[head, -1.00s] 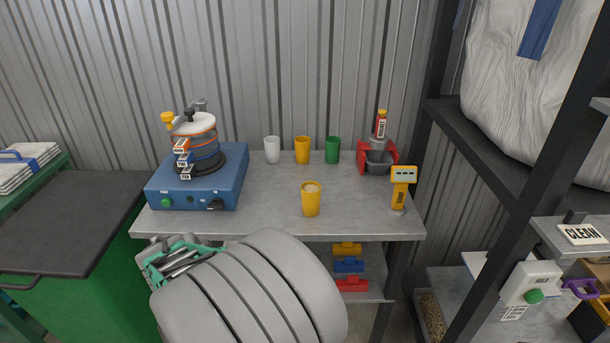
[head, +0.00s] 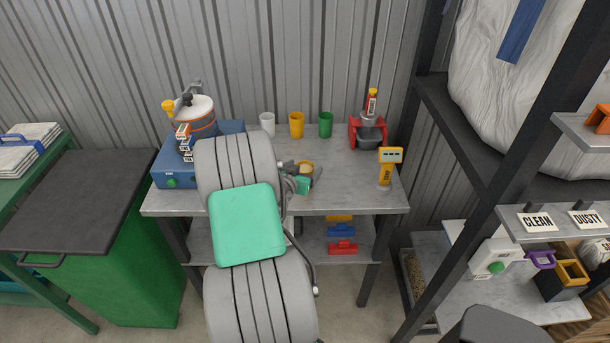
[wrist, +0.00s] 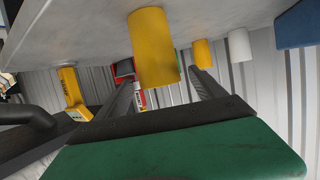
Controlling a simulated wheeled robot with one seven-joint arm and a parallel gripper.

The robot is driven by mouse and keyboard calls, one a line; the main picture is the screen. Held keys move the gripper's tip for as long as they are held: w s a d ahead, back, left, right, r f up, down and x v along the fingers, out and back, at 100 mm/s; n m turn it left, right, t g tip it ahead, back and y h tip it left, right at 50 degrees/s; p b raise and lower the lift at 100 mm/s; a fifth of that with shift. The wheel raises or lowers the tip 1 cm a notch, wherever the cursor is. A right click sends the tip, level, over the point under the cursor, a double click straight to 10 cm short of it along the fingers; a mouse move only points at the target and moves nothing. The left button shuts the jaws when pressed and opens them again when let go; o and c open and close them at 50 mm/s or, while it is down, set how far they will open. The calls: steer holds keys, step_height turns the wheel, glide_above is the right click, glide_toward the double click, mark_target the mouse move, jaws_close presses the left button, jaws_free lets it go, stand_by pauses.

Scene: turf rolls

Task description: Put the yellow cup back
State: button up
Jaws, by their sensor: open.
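The near yellow cup (head: 306,167) stands on the grey bench, mostly hidden behind my gripper (head: 300,180) in the head view. In the wrist view this yellow cup (wrist: 153,48) appears upside down, upright on the bench top. My gripper (wrist: 163,80) is open, with its two dark fingers pointing toward the cup, one to each side of it in the picture. I cannot tell how far the fingertips reach along it. A second yellow cup (head: 297,125) stands at the back between a white cup (head: 267,125) and a green cup (head: 325,125).
A blue machine (head: 172,172) with a stack of sieves stands at the left of the bench (head: 350,197). A red device (head: 367,135) and a yellow handheld meter (head: 387,167) stand to the right. Dark shelving (head: 470,130) rises at the far right.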

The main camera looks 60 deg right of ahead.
steer(key=c, duration=1.5)
steer(key=shift+c, duration=1)
steer(key=shift+r, duration=0.1)
